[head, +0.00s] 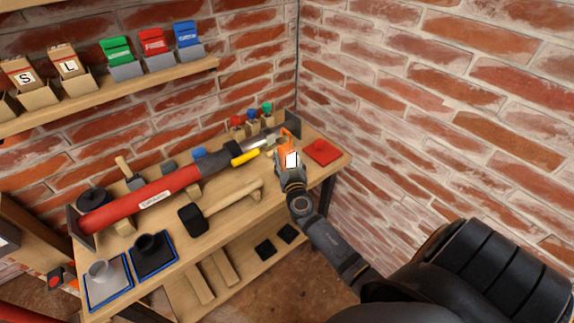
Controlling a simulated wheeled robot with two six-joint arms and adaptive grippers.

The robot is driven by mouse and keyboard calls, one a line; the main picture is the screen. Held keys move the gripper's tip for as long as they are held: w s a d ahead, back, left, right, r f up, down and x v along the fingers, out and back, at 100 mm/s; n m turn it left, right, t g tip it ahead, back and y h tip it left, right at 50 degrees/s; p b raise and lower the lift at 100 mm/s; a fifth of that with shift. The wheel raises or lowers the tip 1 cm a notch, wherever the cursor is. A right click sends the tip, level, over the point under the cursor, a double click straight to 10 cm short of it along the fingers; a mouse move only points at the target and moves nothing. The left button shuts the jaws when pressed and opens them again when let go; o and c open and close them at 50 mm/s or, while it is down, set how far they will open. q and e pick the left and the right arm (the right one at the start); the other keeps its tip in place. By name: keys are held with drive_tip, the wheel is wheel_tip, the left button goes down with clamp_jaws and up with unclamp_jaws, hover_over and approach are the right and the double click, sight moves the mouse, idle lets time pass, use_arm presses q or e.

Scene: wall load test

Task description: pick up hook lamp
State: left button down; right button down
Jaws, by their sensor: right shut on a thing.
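The hook lamp (287,138) is orange with a bright white face and an orange hook at its top. It is at the right part of the workbench, near the back. My right gripper (290,162) reaches in from the lower right and is shut on the lamp. The gripper hides the lamp's lower part, and I cannot tell whether the lamp still touches the bench. My left gripper is not in view.
The workbench (233,206) holds a long red tool (150,195), a mallet (193,218), a red pad (321,152) and two blue-edged trays (109,295). Several coloured-handled tools stand behind the lamp. A shelf with bins is on the left wall; brick walls meet behind the bench.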

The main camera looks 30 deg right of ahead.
sight(290, 136)
drive_tip(key=shift+r, duration=0.1)
wheel_tip(290, 136, up, 10)
drive_tip(key=p, duration=0.2)
drive_tip(key=shift+p, duration=0.4)
drive_tip(key=shift+s+d+r, duration=0.15)
drive_tip(key=shift+s+d, duration=0.1)
drive_tip(key=shift+s, duration=0.05)
drive_tip(key=s+r+n+y, duration=0.2)
drive_tip(key=s+r, duration=0.1)
drive_tip(key=s, duration=0.2)
drive_tip(key=s+a+n+y, duration=0.4)
drive_tip(key=s+a+y, duration=0.2)
drive_tip(key=a, duration=0.3)
drive_tip(key=s+a+r+n+y, duration=0.1)
drive_tip(key=s+a+n+y, duration=0.3)
drive_tip(key=a, duration=0.5)
drive_tip(key=s+y, duration=0.2)
drive_tip(key=y, duration=0.1)
drive_tip(key=shift+r+g+y, duration=0.2)
drive_tip(key=shift+g+y, duration=0.1)
drive_tip(key=shift+g, duration=0.1)
